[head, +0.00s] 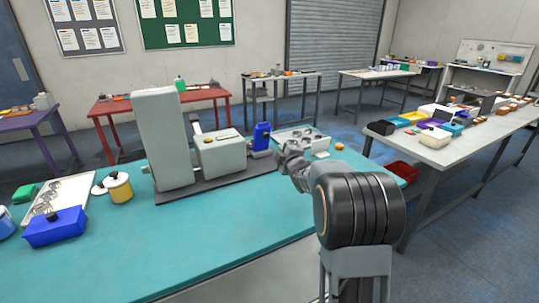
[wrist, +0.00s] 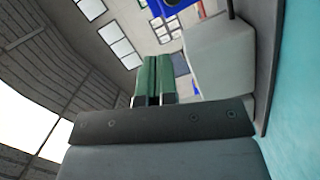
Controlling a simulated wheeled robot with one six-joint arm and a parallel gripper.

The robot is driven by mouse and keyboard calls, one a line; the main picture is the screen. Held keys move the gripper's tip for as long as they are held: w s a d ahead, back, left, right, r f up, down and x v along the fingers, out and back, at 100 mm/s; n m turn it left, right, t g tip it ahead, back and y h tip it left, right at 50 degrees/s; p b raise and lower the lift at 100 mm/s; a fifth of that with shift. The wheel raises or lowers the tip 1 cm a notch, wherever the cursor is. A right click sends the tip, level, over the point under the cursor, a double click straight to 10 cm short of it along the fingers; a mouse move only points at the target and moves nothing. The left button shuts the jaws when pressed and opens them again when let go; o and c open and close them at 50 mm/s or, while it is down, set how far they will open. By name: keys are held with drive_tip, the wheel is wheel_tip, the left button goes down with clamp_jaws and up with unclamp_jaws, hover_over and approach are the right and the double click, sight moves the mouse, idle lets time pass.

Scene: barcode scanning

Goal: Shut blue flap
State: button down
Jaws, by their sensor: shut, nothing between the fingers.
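An upright blue piece (head: 262,137) stands at the right end of the grey machine (head: 165,140) on the teal table. I take it for the blue flap, but its shape is too small to tell how far open it is. In the wrist view a blue part with a dark round spot (wrist: 170,5) is cut off by the top edge. My gripper (head: 288,150) is just right of the blue piece in the head view, with a gap between them. In the wrist view its green fingers (wrist: 154,60) are together and empty, beside a pale grey block (wrist: 225,55).
A tray with round parts (head: 302,140) lies behind my gripper, with an orange ball (head: 339,146) to its right. A blue box (head: 55,228), a yellow pot (head: 119,187) and a white tray (head: 70,193) are at the left. The teal table (head: 215,225) is clear in front.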

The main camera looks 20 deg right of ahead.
wheel_tip(320, 180, down, 6)
drive_tip(key=w+d+n+t+y+b, duration=0.2)
drive_tip(key=n+y, duration=0.1)
drive_tip(key=n, duration=0.1)
drive_tip(key=n+p, duration=0.1)
drive_tip(key=p, duration=0.3)
approach(267, 136)
drive_tip(key=w, duration=0.5)
drive_tip(key=w+a+r, duration=0.1)
drive_tip(key=w, duration=0.1)
drive_tip(key=shift+w+r, duration=0.1)
drive_tip(key=shift+w, duration=0.1)
